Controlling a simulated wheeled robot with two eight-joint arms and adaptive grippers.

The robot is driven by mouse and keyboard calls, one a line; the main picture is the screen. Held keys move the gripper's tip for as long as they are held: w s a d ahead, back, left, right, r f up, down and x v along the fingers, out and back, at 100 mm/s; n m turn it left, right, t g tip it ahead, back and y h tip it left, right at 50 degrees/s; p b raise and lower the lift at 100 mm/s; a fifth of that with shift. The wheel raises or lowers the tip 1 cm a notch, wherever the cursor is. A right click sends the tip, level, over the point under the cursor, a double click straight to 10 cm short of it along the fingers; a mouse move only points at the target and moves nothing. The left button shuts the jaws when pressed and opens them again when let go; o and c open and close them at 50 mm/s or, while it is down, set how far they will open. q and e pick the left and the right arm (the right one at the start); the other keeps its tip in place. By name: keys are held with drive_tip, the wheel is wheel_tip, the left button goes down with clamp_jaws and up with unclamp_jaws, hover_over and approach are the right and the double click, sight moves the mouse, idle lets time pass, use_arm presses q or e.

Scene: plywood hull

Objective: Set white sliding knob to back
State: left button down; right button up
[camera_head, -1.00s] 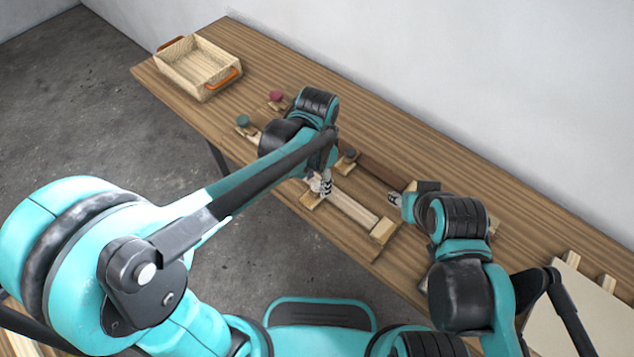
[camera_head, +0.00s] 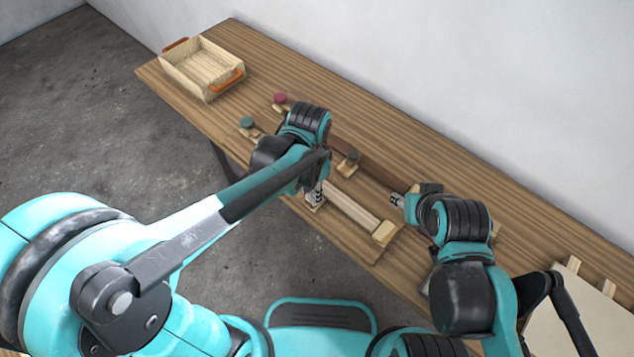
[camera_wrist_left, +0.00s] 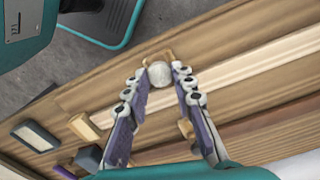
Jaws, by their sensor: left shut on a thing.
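The white knob (camera_wrist_left: 159,74) is a round white ball in the left wrist view. It sits between the fingertips of my left gripper (camera_wrist_left: 158,80), which is shut on it. In the head view my left gripper (camera_head: 314,195) points down at the left end of a pale wooden rail (camera_head: 352,208), and it hides the knob there. The rail ends at a wooden block (camera_head: 385,233) on the right. My right gripper (camera_head: 397,201) is apart from the rail, above its right end, and its jaws are too small to judge.
A wooden tray (camera_head: 177,77) with orange handles stands at the table's far left. A green knob (camera_head: 247,122), a red knob (camera_head: 280,98) and a dark knob (camera_head: 351,156) stand near my left arm. Pale panels (camera_head: 575,315) lie at right. The back strip of table is clear.

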use_arm(q)
drive_tip(key=shift+w, duration=0.1)
drive_tip(key=c, duration=1.3)
unclamp_jaws()
drive_tip(key=shift+o, duration=0.2)
drive_tip(key=shift+r, duration=0.1)
wheel_tip(320, 180, up, 12)
drive_tip(key=s+a+f+n+t, duration=0.2)
drive_tip(key=a+n+t, duration=0.1)
drive_tip(key=a+n, duration=0.2)
drive_tip(key=s+a+f+n+t, duration=0.2)
drive_tip(key=s+a+n+t, duration=0.1)
drive_tip(key=a, duration=0.5)
drive_tip(key=shift+a+f+n+t, duration=0.4)
drive_tip(key=shift+n+t, duration=0.2)
drive_tip(key=shift+n, duration=0.5)
